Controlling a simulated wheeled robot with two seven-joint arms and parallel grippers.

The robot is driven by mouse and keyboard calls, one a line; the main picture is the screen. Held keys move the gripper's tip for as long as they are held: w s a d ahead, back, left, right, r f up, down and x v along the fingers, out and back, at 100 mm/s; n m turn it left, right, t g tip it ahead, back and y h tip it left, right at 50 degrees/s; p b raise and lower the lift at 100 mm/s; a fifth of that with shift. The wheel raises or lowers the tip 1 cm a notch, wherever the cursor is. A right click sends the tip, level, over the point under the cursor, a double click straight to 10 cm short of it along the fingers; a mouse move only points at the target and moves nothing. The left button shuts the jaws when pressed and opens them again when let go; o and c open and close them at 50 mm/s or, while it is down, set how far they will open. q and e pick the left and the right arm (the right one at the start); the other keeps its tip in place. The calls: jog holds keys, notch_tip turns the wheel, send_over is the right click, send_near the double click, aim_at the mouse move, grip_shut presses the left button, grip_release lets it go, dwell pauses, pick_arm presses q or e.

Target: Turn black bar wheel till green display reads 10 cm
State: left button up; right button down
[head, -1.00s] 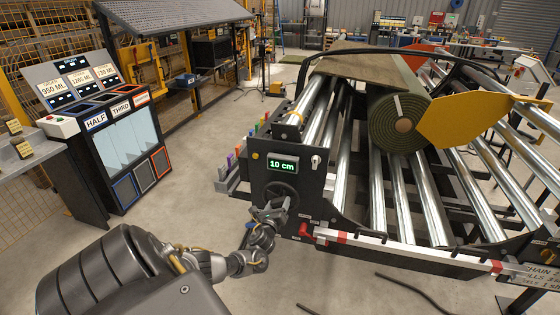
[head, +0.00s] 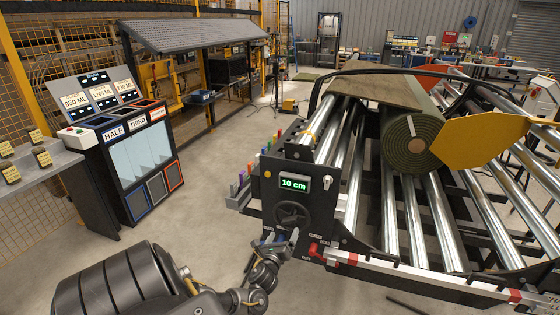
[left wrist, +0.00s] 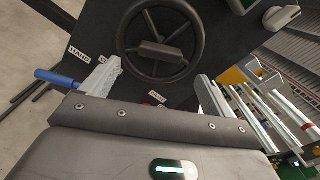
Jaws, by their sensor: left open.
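The black wheel (head: 292,215) with a bar across its hub is on the dark end panel of the roller machine. In the left wrist view the whole wheel (left wrist: 190,33) and its bar (left wrist: 160,51) show. The green display (head: 294,184) above the wheel reads 10 cm. My left gripper (head: 278,241) is open and empty, just below and in front of the wheel. In the left wrist view its fingers (left wrist: 155,82) stand apart, below the bar and clear of it. My right gripper is not in view.
A green turf roll (head: 411,142) lies on the steel rollers, beside a yellow plate (head: 480,143). A red handle (head: 317,250) and a red-and-white rail (head: 425,275) are right of my gripper. A dispenser stand (head: 140,150) is at the left, with open floor between.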

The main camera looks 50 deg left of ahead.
pick_arm(q)
jog(key=v, duration=0.3)
jog(key=shift+s+d, duration=0.2)
jog(key=shift+s, duration=0.15)
dwell(0.3)
